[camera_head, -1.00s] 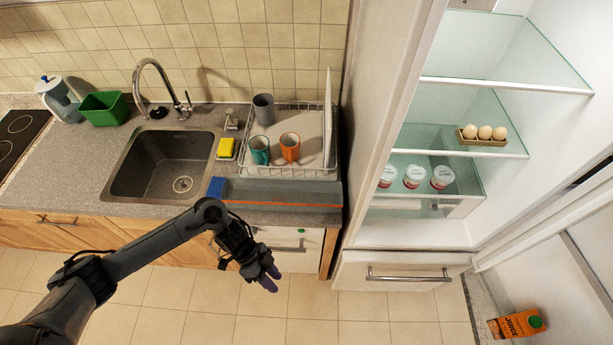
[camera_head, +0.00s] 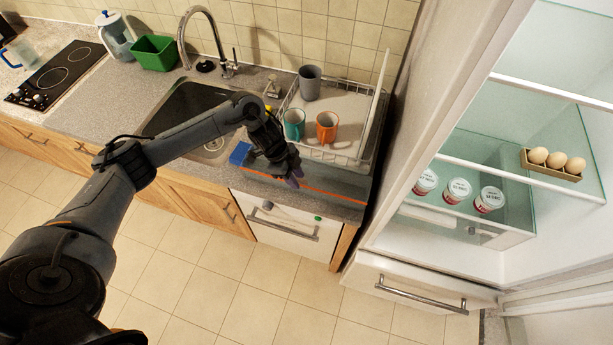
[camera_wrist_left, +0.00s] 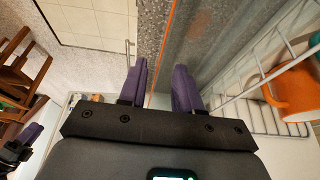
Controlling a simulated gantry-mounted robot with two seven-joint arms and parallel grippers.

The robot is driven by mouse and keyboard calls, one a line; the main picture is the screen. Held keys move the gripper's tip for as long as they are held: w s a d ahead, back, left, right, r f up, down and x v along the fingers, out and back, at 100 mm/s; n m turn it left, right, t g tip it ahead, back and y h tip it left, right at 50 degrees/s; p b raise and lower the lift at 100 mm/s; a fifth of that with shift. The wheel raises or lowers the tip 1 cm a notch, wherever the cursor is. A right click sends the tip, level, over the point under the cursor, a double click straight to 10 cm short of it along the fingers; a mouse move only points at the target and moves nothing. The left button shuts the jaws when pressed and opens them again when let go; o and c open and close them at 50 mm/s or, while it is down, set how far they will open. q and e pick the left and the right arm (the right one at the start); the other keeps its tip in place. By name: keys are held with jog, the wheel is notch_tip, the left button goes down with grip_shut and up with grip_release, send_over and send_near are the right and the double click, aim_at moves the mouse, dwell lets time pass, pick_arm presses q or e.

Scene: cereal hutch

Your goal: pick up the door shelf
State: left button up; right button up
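The door shelf (camera_head: 335,188) is a long, clear grey bin with an orange line along its front edge. It lies on the counter in front of the dish rack. My left gripper (camera_head: 295,177) is over the left part of the shelf in the head view. In the left wrist view its two purple fingers (camera_wrist_left: 161,88) are apart with nothing held between them, and the shelf (camera_wrist_left: 205,45) with its orange edge runs just beyond them. Whether the fingers touch the shelf cannot be told. My right gripper (camera_wrist_left: 25,125) shows partly at the left of the wrist view, its fingers apart.
A dish rack (camera_head: 352,160) with a teal cup (camera_head: 294,122), an orange cup (camera_head: 327,125) and a grey cup (camera_head: 310,80) stands behind the shelf. A blue object (camera_head: 240,153) is at its left end. The open fridge (camera_head: 420,150) stands to the right.

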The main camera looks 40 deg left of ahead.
aim_at(303, 194)
pick_arm(q)
jog(key=shift+x, duration=3.05)
jog(key=shift+c, duration=0.5)
grip_shut()
